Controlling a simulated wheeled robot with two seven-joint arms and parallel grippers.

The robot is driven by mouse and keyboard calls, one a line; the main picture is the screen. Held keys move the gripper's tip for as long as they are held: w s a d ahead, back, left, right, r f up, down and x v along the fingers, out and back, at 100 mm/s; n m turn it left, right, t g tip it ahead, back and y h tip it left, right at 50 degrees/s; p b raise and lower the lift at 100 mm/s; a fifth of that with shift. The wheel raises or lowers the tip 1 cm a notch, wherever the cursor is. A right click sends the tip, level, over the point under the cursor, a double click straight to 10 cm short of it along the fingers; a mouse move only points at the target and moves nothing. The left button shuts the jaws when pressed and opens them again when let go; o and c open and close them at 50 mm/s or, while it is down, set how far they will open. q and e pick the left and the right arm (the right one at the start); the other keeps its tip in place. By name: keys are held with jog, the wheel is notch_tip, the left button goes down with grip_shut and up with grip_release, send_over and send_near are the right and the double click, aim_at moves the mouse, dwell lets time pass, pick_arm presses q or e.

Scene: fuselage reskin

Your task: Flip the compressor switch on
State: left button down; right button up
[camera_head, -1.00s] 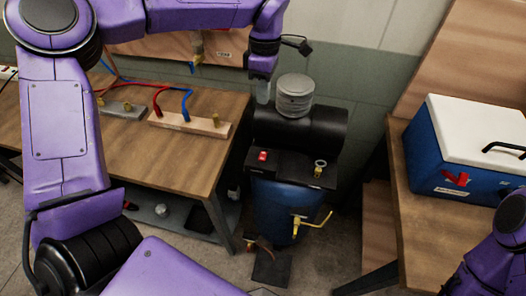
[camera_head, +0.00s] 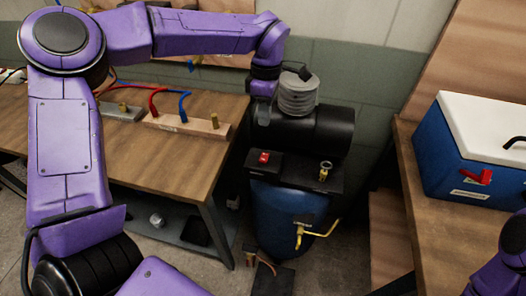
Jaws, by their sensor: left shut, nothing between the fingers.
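The compressor has a blue tank (camera_head: 280,208), a black motor housing (camera_head: 325,130) and a ribbed grey cylinder (camera_head: 298,95) on top. Its red switch (camera_head: 264,158) sits on the black panel (camera_head: 295,172) at the left front. I cannot tell the switch's position at this size. My left gripper (camera_head: 262,116) points down above and behind the red switch in the picture, left of the grey cylinder. It is shut and empty, and apart from the switch. My right arm shows only at the right edge; its gripper is out of view.
A brass fitting (camera_head: 325,168) stands right of the switch on the panel. A wooden workbench (camera_head: 180,165) with a hose manifold (camera_head: 190,126) is at left. At right, a blue cooler (camera_head: 450,165) with white lid stands on another wooden table (camera_head: 440,245).

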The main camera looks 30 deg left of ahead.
aim_at(263, 160)
pick_arm(q)
jog(key=f+p, duration=0.1)
jog(key=f, duration=0.3)
jog(key=s+f, duration=0.1)
jog(key=f, duration=0.3)
jog(key=f+p, duration=0.1)
jog(key=f, duration=0.3)
jog(key=shift+s+d+f+p, duration=0.2)
jog(key=shift+s+f+p, duration=0.1)
jog(key=shift+s, duration=0.05)
pick_arm(e)
notch_tip(263, 160, up, 3)
jog(key=shift+f, duration=0.1)
